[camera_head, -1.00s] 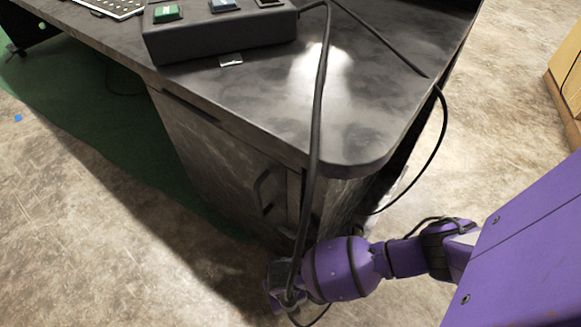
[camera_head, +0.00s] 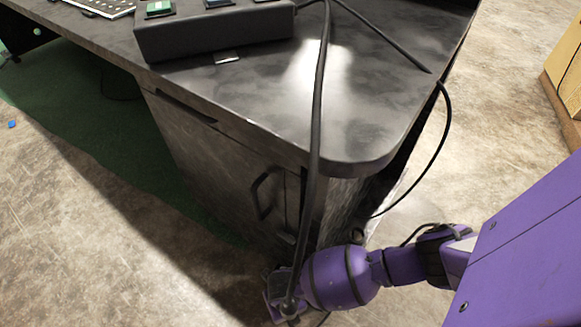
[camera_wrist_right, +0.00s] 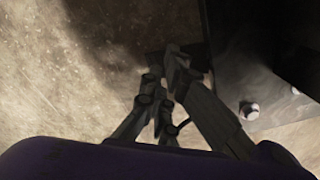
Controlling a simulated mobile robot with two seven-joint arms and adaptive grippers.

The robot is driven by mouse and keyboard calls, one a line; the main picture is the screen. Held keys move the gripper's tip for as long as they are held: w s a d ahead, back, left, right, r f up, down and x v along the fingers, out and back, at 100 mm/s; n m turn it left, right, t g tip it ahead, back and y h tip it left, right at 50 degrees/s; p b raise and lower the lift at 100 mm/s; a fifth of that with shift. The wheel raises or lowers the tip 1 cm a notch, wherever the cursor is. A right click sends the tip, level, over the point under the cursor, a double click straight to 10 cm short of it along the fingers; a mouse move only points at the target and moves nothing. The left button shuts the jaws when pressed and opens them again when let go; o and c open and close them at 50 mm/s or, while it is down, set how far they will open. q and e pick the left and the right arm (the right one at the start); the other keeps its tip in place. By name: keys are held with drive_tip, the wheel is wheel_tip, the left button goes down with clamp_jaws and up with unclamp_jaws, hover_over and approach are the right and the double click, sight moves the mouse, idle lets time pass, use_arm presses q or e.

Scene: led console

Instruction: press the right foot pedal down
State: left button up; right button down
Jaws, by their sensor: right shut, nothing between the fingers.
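I cannot make out the right foot pedal in either view. The floor under the desk is in deep shadow. I cannot tell whether the fingers touch anything. My left gripper is in neither view.
The desk (camera_head: 370,95) has a rounded corner and a cabinet (camera_head: 225,165) below. A button box (camera_head: 215,30) sits on top. Black cables hang past the corner near my right arm. A dark panel with pale round parts (camera_wrist_right: 249,111) is right of the fingers. Open floor lies left.

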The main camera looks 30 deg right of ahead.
drive_tip(key=shift+r+p, duration=1.15)
wheel_tip(320, 180, up, 3)
drive_tip(key=shift+f+p, duration=0.15)
drive_tip(key=shift+p, duration=1)
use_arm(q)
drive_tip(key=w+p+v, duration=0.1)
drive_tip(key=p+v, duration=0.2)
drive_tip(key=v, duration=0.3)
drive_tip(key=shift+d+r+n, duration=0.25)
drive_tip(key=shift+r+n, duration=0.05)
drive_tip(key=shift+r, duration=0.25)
use_arm(e)
wheel_tip(320, 180, up, 4)
drive_tip(key=shift+r, duration=0.1)
